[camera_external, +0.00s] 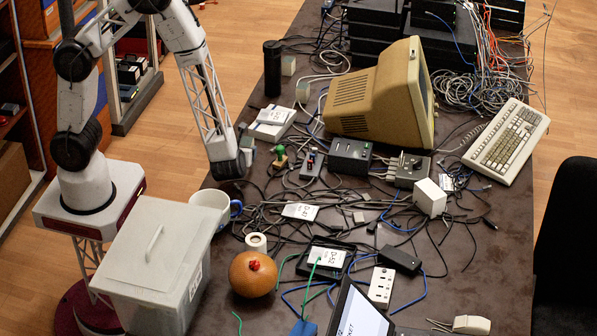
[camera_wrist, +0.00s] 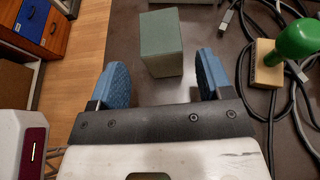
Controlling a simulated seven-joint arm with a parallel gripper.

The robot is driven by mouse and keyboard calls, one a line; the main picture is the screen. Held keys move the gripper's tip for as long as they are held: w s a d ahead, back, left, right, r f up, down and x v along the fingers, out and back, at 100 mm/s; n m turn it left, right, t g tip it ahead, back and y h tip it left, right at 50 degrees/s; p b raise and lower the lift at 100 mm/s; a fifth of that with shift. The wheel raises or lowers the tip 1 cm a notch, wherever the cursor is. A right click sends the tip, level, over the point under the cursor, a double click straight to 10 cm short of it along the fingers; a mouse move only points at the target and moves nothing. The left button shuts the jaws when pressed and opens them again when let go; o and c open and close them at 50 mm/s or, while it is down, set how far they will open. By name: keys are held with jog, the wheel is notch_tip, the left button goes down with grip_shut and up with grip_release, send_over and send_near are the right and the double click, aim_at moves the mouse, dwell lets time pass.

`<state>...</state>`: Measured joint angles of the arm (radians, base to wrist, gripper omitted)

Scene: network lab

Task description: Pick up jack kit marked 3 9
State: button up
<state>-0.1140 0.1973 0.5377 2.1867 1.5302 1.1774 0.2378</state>
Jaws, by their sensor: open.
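My gripper (camera_external: 228,165) is over the left side of the dark table, pointing down. In the wrist view its two blue fingers (camera_wrist: 163,75) are apart with nothing gripped. A small grey-green box (camera_wrist: 161,45) stands just ahead, roughly centred in the gap between the fingertips. I cannot read a 3 9 mark on any thing. A white box with a label (camera_external: 271,123) lies behind the gripper; its marking is too small to read. A white labelled card (camera_external: 300,211) and another labelled piece (camera_external: 327,257) lie among cables.
A green knob on a wooden base (camera_wrist: 267,65) stands right of the box, with grey cables beside it. A white mug (camera_external: 209,204), lidded bin (camera_external: 158,257) and orange ball (camera_external: 252,273) are near the front left. A beige monitor (camera_external: 375,98) stands behind. Cables cover much of the table.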

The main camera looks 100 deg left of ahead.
aim_at(247, 143)
dwell(0.3)
jog(key=shift+x, duration=2.6)
jog(key=shift+w, duration=0.25)
jog(key=c, duration=1.1)
jog(key=shift+o, duration=0.2)
jog(key=shift+r, duration=0.1)
jog(key=shift+r, duration=1.8)
jog(key=s+d+r, duration=0.1)
jog(key=s+d, duration=0.6)
jog(key=s, duration=0.7)
jog(key=shift+d, duration=0.2)
jog(key=shift+s+r, duration=0.1)
